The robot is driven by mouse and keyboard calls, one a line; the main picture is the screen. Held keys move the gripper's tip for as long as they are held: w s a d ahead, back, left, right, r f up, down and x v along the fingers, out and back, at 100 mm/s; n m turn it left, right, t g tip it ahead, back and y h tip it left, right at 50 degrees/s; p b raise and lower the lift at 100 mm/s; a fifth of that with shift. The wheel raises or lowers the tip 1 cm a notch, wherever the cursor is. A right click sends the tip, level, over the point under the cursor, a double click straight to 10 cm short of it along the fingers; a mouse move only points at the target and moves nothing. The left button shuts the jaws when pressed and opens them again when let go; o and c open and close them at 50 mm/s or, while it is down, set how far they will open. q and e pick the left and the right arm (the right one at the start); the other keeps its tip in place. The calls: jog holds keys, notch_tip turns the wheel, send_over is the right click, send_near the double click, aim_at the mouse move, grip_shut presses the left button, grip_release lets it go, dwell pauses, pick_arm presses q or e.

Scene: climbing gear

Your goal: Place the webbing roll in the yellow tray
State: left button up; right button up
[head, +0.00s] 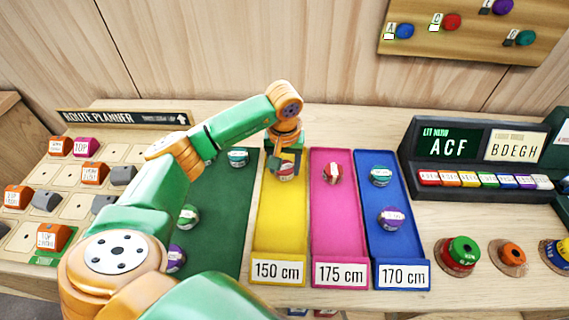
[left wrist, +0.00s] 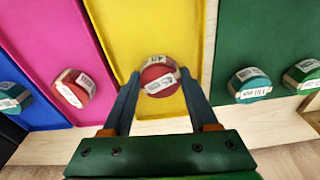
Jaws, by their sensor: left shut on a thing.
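The yellow tray (head: 278,222) lies on the bench between the green mat and the pink tray, with a "150 cm" label at its front. It fills the middle of the left wrist view (left wrist: 150,30). My left gripper (head: 285,163) is over the back part of the yellow tray, pointing down. It is shut on a red webbing roll with a white label (left wrist: 158,77), which sits between the fingertips (left wrist: 159,84). The same roll (head: 286,173) is partly hidden by the gripper in the head view. I cannot tell whether it touches the tray floor. My right gripper is not in view.
The pink tray (head: 340,240) holds a red roll (head: 333,174). The blue tray (head: 401,255) holds a teal roll (head: 380,175) and a purple roll (head: 390,218). Several rolls lie on the green mat (head: 222,225). A dark sign console (head: 480,152) stands right. The yellow tray's front is clear.

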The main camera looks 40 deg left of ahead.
aim_at(285, 170)
pick_arm(q)
jog(key=shift+f, duration=0.25)
jog(key=o, duration=1.4)
jog(key=shift+r, duration=0.1)
jog(key=shift+r, duration=0.1)
jog(key=shift+r, duration=0.3)
jog(key=r, duration=0.4)
jog(key=r+b, duration=0.1)
jog(key=r, duration=0.1)
jog(key=shift+s+d, duration=0.2)
jog(key=shift+s, duration=0.05)
jog(key=r, duration=0.3)
jog(key=r+p, duration=0.1)
jog(key=r, duration=0.1)
jog(key=shift+s+d+r, duration=0.2)
jog(key=shift+s+r, duration=0.05)
jog(key=shift+s, duration=0.15)
